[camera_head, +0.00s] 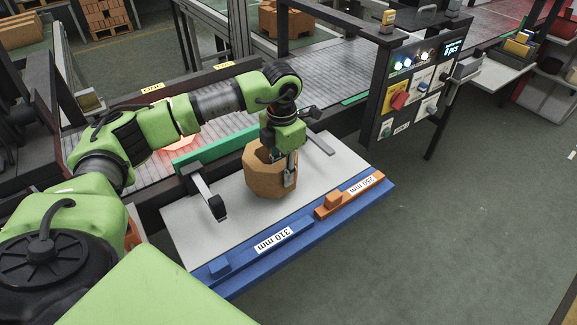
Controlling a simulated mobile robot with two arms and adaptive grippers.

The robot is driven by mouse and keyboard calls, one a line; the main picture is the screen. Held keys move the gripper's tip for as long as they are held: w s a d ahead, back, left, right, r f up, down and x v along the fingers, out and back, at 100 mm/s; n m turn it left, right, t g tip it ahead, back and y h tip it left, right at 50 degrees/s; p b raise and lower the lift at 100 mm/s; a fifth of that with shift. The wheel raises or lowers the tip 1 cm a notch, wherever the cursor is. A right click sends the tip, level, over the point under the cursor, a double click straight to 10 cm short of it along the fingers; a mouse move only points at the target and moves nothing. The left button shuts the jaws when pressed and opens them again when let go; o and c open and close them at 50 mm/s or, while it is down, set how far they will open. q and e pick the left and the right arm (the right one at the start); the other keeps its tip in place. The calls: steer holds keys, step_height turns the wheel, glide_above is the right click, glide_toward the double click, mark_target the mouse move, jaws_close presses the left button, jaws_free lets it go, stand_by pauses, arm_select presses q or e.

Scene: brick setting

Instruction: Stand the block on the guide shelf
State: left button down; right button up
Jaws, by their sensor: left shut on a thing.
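The block (264,182) is a brown, many-sided piece, upright over the middle of the pale guide shelf (330,178). My left gripper (288,168) comes down from above and is shut on the block at its upper right side. The gripper hides part of the block's top. I cannot tell whether the block's underside touches the shelf. My right gripper is not in view.
A blue front rail (250,258) marked 310 mm and an orange stop (335,204) marked 250 mm edge the shelf. A metal clamp arm (207,195) stands left of the block. A conveyor (140,115) runs behind, and a control panel (412,90) stands back right.

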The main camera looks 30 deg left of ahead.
arm_select(q)
steer(key=f, duration=0.1)
steer(key=p, duration=0.1)
steer(key=f, duration=0.1)
steer(key=shift+a+f, duration=0.25)
steer(key=shift+f, duration=0.1)
steer(key=shift+w+f, duration=0.1)
steer(key=shift+f, duration=0.15)
steer(key=c, duration=1.8)
jaws_free()
steer(key=shift+d+f, duration=0.1)
steer(key=shift+o, duration=0.5)
steer(key=shift+s, duration=0.2)
step_height(320, 180, up, 11)
steer(key=shift+w+f+b, duration=0.1)
steer(key=shift+b, duration=1)
steer(key=shift+r, duration=0.65)
